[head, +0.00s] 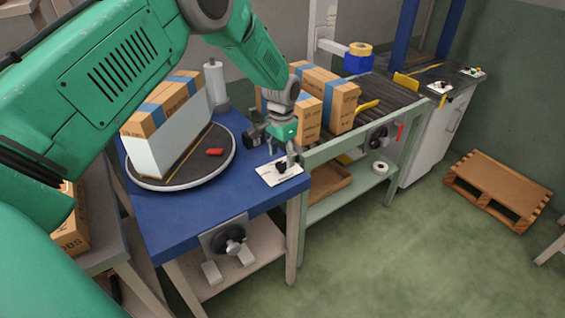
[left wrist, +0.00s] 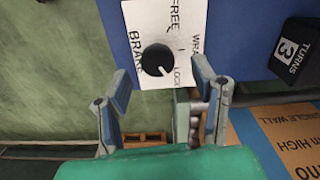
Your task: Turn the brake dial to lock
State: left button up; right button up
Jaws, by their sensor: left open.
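The brake dial (left wrist: 156,59) is a round black knob on a white plate (left wrist: 185,20) marked BRAKE, FREE and LOCK. Its white mark points to the lower right in the left wrist view, on the side of the word LOCK. In the head view the plate (head: 268,179) lies at the front right corner of the blue table, with the dial (head: 282,167) on it. My left gripper (left wrist: 162,80) is open and empty, its fingers spread on either side just short of the dial. In the head view the gripper (head: 291,158) is close to the dial; contact is unclear.
A turntable (head: 165,184) on the blue table (head: 165,225) holds a tall box (head: 160,130). A black TURNS block (left wrist: 292,50) is beside the plate. A roller conveyor (head: 385,100) with cartons (head: 330,95) adjoins at right. A pallet (head: 498,187) lies on the open floor.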

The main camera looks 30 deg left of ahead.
aim_at(282, 163)
pick_arm(q)
notch_tip(282, 163, up, 9)
dwell(0.5)
jog(key=shift+f, duration=0.1)
